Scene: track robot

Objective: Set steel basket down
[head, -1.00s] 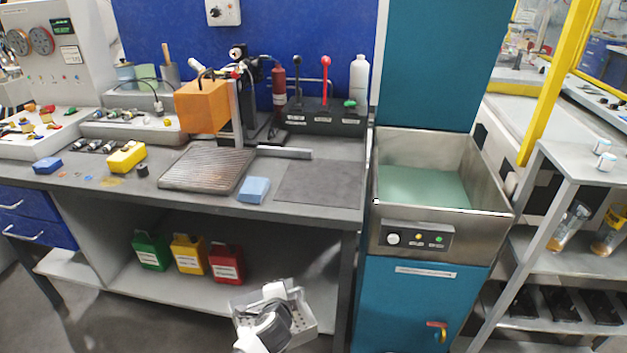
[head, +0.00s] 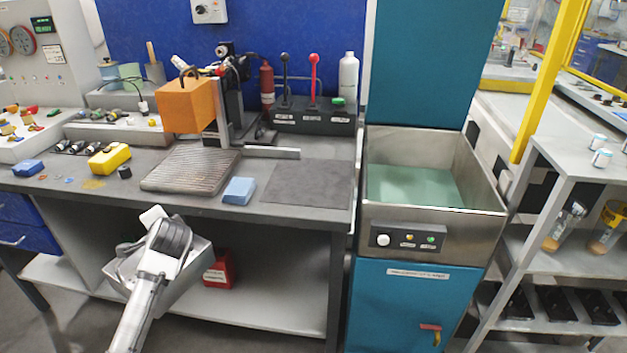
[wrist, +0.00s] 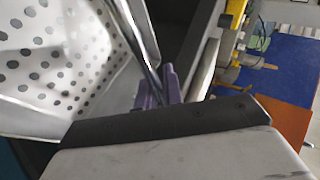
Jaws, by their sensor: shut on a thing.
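The steel basket (head: 194,270) hangs at my gripper in front of the bench, below the bench top and over the view of the lower shelf. It looks tilted, and my arm hides much of it. In the wrist view its perforated wall (wrist: 60,62) fills the left side. My gripper (wrist: 160,88) is shut on the basket, with its purple finger pads by a thin metal bar. In the head view my gripper (head: 145,240) is mostly hidden behind my wrist.
The bench has a bare dark mat (head: 308,182), a blue block (head: 239,191), a ribbed plate (head: 190,168) and an orange box (head: 186,105). A wash tank (head: 485,190) with greenish liquid stands right. A red container (head: 220,270) sits on the lower shelf (head: 285,300).

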